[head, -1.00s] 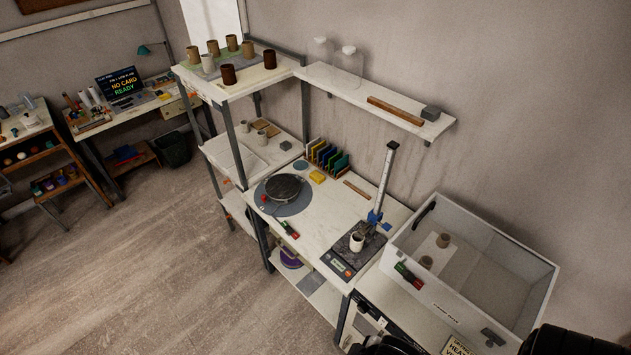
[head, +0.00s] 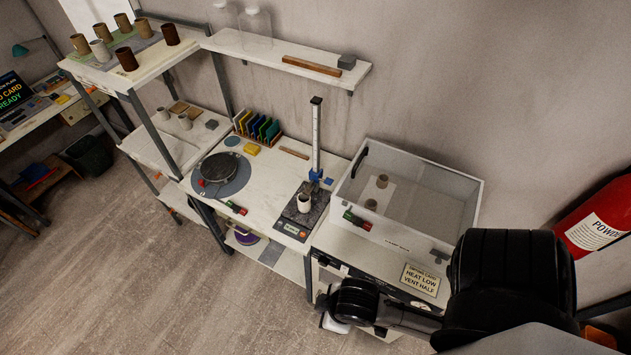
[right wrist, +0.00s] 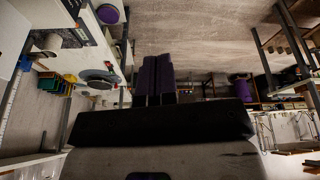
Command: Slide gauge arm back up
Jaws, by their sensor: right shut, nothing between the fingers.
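The height gauge has an upright scale post (head: 316,140) at the back of a dark stone base (head: 302,211) in the head view. Its blue gauge arm (head: 315,175) sits low on the post, just above and behind a small pale cup (head: 304,203) standing on the base. I cannot tell if the arm touches the cup. My right arm comes in from the lower right. My right gripper (right wrist: 160,78) is shut and empty in the right wrist view, its dark fingers together and apart from the gauge. My left gripper is not in view.
A clear-walled damp box (head: 408,237) with cups inside stands right of the gauge. A turntable (head: 220,170) and a rack of coloured cards (head: 258,127) lie to the left. A wall shelf (head: 290,58) hangs above. A red extinguisher (head: 600,215) is at far right.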

